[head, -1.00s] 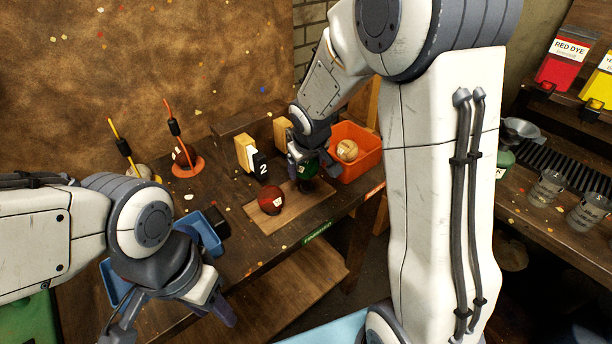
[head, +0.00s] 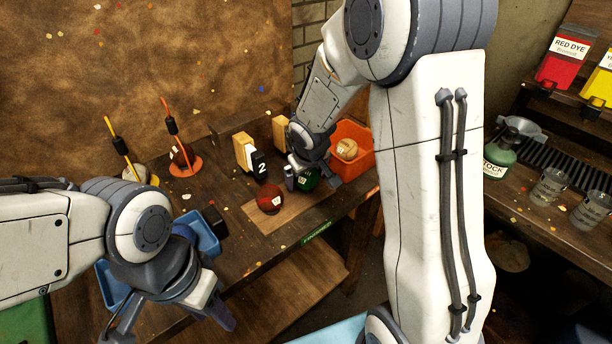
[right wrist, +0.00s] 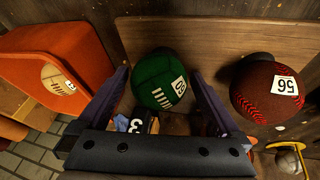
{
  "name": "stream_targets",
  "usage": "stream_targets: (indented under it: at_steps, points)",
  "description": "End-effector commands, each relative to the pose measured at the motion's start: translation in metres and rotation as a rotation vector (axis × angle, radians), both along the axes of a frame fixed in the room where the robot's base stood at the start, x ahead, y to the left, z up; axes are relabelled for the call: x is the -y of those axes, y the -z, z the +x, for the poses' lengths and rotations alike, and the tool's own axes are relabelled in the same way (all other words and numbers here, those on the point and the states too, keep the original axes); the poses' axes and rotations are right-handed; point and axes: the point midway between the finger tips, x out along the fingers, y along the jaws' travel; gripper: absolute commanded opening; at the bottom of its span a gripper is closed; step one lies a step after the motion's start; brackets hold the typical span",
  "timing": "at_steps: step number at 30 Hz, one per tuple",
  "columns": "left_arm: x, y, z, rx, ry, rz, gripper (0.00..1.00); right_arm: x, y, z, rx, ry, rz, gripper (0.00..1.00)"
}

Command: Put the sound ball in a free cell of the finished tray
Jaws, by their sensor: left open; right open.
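A green ball (head: 307,180) with a white tag and pale stitching is at the right part of a flat wooden tray (head: 251,212). A dark red ball (head: 270,197) tagged 56 is on the same tray to its left. My right gripper (head: 297,178) is open at the green ball. In the right wrist view the green ball (right wrist: 160,82) shows between and beyond the open fingers (right wrist: 160,78), and the red ball (right wrist: 268,92) is apart at right. The tray's cells are not clear. My left gripper (head: 170,326) is open and empty at the lower left.
An orange bin (head: 358,167) holding a tan ball (head: 347,149) stands right of the tray. A block marked 2 (head: 259,166) stands behind it. A blue bin (head: 204,232) is at left, partly behind my left arm. Two stands with upright rods (head: 186,168) are at back left.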

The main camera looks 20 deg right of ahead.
Motion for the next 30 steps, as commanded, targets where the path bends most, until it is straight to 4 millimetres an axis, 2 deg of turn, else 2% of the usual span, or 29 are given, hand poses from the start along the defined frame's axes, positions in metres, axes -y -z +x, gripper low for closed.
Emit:
stream_targets:
  at_steps: [12,18,26,29,30]
  points:
    - [0.0,-0.022,0.0,0.0,0.0,0.0,0.47,-0.008,-0.075,-0.031,0.006,0.0,0.0,1.0]
    - [0.0,-0.025,0.0,0.0,0.0,0.0,0.47,-0.011,-0.101,-0.043,0.003,0.0,0.0,1.0]
    - [0.0,-0.025,0.0,0.0,0.0,0.0,0.47,-0.015,-0.11,-0.051,-0.003,-0.006,0.002,1.0]
    - [0.0,-0.025,0.0,0.0,0.0,0.0,0.47,-0.041,-0.11,-0.07,-0.036,-0.053,0.017,1.0]
    - [0.0,-0.025,0.0,0.0,0.0,0.0,0.47,-0.057,-0.109,-0.085,-0.061,-0.086,0.026,1.0]
